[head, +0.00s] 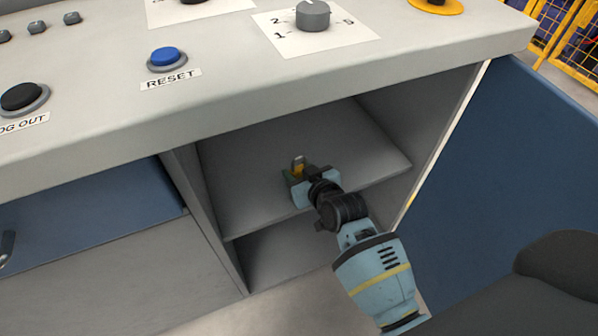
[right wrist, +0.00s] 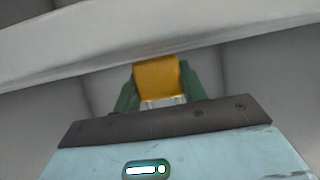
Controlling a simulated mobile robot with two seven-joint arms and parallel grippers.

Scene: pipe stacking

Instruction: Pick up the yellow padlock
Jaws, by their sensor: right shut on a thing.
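The yellow padlock (head: 298,169) with a grey shackle is in the open cabinet, at the upper shelf (head: 250,190). My right gripper (head: 297,174) reaches into the cabinet and is shut on the padlock. In the right wrist view the padlock (right wrist: 158,77) sits between the two green fingers (right wrist: 158,90), one on each side. The shackle shows above the gripper in the head view. I cannot tell whether the padlock touches the shelf. My left gripper is not in view.
The console top (head: 230,70) with knobs and buttons overhangs the cabinet. A blue door (head: 510,170) stands open on the right. A divider (head: 203,215) bounds the compartment on the left, with a blue drawer (head: 80,220) beyond it. The shelf around the padlock is clear.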

